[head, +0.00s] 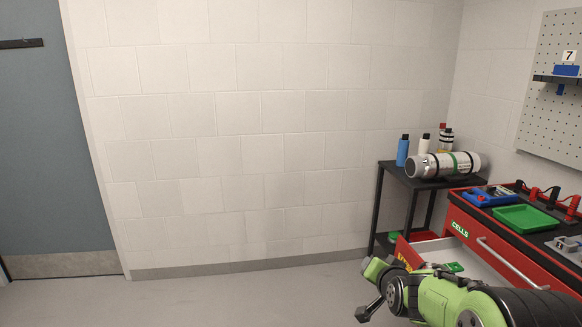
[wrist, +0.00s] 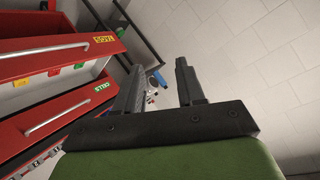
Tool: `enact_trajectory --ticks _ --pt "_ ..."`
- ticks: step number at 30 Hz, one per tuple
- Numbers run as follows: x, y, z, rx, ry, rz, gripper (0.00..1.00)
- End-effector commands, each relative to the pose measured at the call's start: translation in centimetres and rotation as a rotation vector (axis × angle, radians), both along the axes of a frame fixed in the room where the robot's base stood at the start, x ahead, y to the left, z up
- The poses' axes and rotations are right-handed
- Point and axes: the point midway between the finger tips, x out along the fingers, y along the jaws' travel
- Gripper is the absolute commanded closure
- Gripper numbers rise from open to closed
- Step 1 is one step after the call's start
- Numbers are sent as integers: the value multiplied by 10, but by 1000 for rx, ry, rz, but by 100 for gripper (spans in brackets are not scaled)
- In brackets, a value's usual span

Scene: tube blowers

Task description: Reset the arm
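My gripper (head: 366,307) shows at the lower right of the head view, at the end of my green and black arm, in front of the red workbench. In the wrist view my gripper (wrist: 160,85) has its two dark fingers apart with a gap between them. Nothing is held between the fingers. The arm reaches in from the right edge of the head view and hides part of the open drawer.
The red workbench (head: 478,240) has an open drawer (head: 432,247) beside my arm. Blue and green trays (head: 525,218) sit on top. A black shelf (head: 402,178) holds a metal cylinder (head: 447,165) and bottles. Floor at left, before the blue-grey door (head: 40,150), is clear.

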Motion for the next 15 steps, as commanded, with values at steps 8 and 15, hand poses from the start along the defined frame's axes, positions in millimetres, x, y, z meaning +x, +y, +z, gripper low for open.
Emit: enact_trajectory --ticks 8,15 --pt "-175 43 57 -268 293 208 61" --pt "-296 52 50 -370 469 342 61"
